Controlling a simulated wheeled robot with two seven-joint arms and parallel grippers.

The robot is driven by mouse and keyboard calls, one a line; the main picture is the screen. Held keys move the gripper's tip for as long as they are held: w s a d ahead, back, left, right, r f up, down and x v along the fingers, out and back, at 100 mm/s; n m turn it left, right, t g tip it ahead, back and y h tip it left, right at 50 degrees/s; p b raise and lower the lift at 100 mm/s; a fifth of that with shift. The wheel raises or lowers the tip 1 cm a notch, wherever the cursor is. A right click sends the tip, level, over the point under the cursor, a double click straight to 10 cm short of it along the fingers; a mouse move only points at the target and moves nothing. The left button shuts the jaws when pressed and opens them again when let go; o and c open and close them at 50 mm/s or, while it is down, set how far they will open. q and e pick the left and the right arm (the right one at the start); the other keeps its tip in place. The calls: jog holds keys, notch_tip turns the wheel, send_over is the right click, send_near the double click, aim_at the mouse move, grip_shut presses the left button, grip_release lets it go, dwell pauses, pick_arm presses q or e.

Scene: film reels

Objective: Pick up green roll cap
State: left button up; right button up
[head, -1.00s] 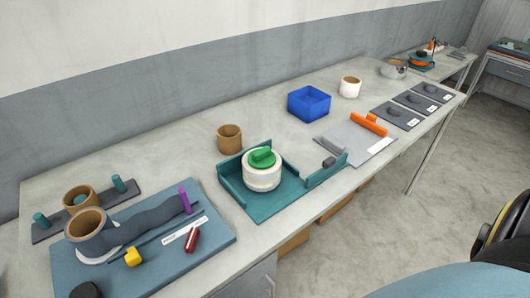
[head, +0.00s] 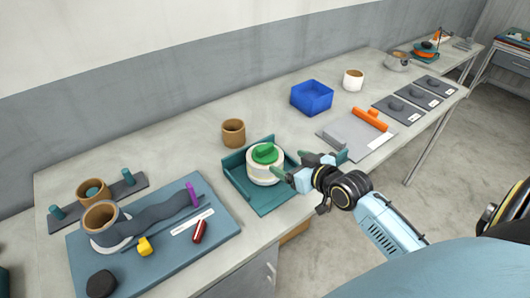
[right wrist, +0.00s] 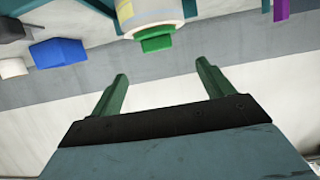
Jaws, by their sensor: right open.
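The green roll cap (head: 265,153) sits on top of a white roll (head: 265,173), which stands on a teal tray (head: 238,183) with raised walls. In the right wrist view the cap (right wrist: 157,44) shows at the top middle, beyond the fingertips, with the roll (right wrist: 150,14) above it. My right gripper (head: 292,168) is open and empty, just right of the roll in the head view. Its two green fingers (right wrist: 162,80) are spread apart in the wrist view, with the cap not between them. My left gripper is not in view.
A brown ring (head: 233,133) stands behind the tray. A blue box (head: 312,97) and a grey plate with an orange cylinder (head: 370,118) lie to the right. A blue board (head: 215,248) with a grey strip, yellow piece and red piece lies left.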

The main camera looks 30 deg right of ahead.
aim_at(267, 149)
jog(key=x, duration=0.7)
jog(key=shift+w+d+r, duration=0.25)
jog(key=shift+w, duration=0.2)
jog(key=shift+f+b+x, duration=0.1)
jog(key=shift+b+x, duration=0.15)
jog(key=shift+x, duration=1.2)
jog(key=shift+f+b+x, duration=0.15)
jog(key=shift+b+x, duration=0.05)
jog(key=shift+x, duration=1.25)
jog(key=shift+d, duration=0.1)
jog(key=shift+s, duration=0.1)
jog(key=c, duration=1.1)
jog(key=shift+r, duration=0.1)
